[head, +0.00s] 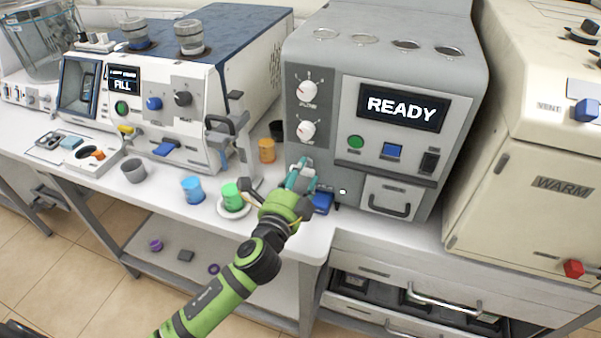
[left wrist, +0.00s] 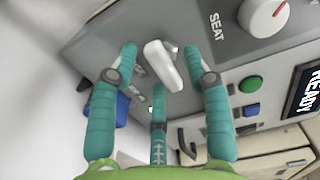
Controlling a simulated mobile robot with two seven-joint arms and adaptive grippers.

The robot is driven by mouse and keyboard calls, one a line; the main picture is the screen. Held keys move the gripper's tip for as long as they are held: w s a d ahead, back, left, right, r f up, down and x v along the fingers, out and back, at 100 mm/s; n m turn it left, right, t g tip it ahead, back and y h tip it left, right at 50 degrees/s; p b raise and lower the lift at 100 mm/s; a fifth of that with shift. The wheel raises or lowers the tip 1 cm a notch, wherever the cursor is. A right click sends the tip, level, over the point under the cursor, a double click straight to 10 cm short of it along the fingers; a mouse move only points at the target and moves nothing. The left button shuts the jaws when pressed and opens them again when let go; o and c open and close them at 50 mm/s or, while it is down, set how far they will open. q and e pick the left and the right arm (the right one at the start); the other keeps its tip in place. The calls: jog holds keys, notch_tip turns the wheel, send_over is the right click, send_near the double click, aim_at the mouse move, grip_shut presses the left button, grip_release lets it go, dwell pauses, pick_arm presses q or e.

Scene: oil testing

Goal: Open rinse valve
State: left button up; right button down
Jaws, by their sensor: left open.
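My left gripper (head: 302,178) is at the lower left front of the grey machine whose screen reads READY. Its teal fingers are open. In the left wrist view the left gripper (left wrist: 159,62) has fingers on both sides of a white lever handle (left wrist: 163,66) on the machine's grey front, with clear gaps to it. The gripper hides this handle in the head view. A blue handle (head: 322,203) sits just right of the fingers, low on the machine; it also shows behind the left finger in the wrist view (left wrist: 122,106). I cannot read which one is labelled rinse. My right gripper is not in view.
The grey machine (head: 385,60) has dials, buttons and a small drawer (head: 390,197). Green (head: 231,194), blue (head: 192,189) and orange (head: 267,150) cups stand left of my gripper on the white bench. A cream WARM cabinet (head: 540,150) stands at the right.

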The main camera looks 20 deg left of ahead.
pick_arm(q)
grip_shut()
jog(key=shift+n, duration=0.3)
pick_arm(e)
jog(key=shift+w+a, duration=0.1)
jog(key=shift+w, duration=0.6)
pick_arm(q)
jog(key=n, duration=0.3)
jog(key=shift+d+n, duration=0.1)
jog(key=shift+n, duration=0.2)
jog(key=n, duration=0.3)
jog(key=shift+d+r+n, duration=0.1)
jog(key=shift+n, duration=0.2)
jog(key=n+p, duration=0.1)
jog(key=n, duration=0.3)
jog(key=shift+r+n, duration=0.1)
jog(key=shift+n, duration=0.2)
jog(key=n+p, duration=0.2)
jog(key=n, duration=0.3)
jog(key=shift+d, duration=0.1)
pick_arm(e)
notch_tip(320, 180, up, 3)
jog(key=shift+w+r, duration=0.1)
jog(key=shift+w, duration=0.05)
pick_arm(q)
jog(key=shift+n, duration=0.4)
